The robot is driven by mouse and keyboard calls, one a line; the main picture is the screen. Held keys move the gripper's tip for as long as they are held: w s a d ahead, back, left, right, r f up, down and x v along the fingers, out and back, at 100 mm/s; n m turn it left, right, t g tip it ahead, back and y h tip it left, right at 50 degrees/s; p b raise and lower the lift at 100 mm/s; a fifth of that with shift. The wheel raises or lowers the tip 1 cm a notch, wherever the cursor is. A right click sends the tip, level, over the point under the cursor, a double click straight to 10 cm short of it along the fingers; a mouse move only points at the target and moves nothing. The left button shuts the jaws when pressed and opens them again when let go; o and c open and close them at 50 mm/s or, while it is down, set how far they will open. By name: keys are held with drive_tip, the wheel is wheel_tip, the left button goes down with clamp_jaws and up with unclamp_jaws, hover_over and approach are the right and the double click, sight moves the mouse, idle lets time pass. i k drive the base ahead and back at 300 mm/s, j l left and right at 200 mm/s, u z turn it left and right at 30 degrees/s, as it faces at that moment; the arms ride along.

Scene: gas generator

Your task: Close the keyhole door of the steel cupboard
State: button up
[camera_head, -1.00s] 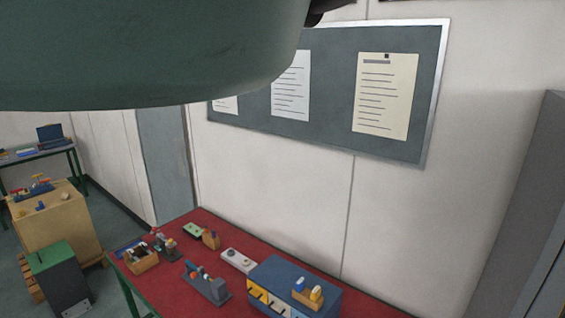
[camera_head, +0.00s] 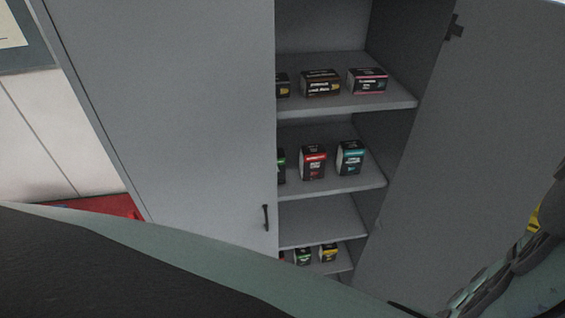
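The grey steel cupboard (camera_head: 170,100) fills much of the head view. Its left door, with a dark handle (camera_head: 266,217), is shut. Its right door (camera_head: 465,140) stands open, swung out to the right, with a small dark fitting (camera_head: 454,28) near its top. I cannot make out a keyhole on either door. Dark, jointed parts that look like my gripper (camera_head: 500,275) show at the lower right, in front of the open door and cut off by the frame edge. Their fingertips and any contact with the door cannot be made out.
Several small boxes stand on the cupboard shelves, among them a red-and-black box (camera_head: 313,161) and a teal-and-black box (camera_head: 350,158). A red table top (camera_head: 95,205) shows at the left, beside the cupboard. My own arm covers the bottom of the view.

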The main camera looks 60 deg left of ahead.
sight(485, 145)
drive_tip(key=i+l, duration=0.3)
drive_tip(key=i, duration=0.15)
drive_tip(key=i+l+z, duration=0.1)
drive_tip(key=i+l, duration=0.2)
drive_tip(key=i+l+z, duration=0.1)
drive_tip(key=i+l, duration=0.15)
drive_tip(key=i, duration=0.3)
drive_tip(key=i+l, duration=0.2)
drive_tip(key=i, duration=0.25)
drive_tip(key=i+l+u, duration=0.2)
drive_tip(key=u, duration=0.25)
drive_tip(key=i+l+u, duration=0.25)
drive_tip(key=u, duration=0.2)
drive_tip(key=i+l+u, duration=0.25)
drive_tip(key=l+u, duration=0.2)
drive_tip(key=i+l+u, duration=0.1)
drive_tip(key=l+u, duration=0.2)
drive_tip(key=u, duration=0.15)
drive_tip(key=l+u, duration=0.75)
drive_tip(key=l, duration=0.25)
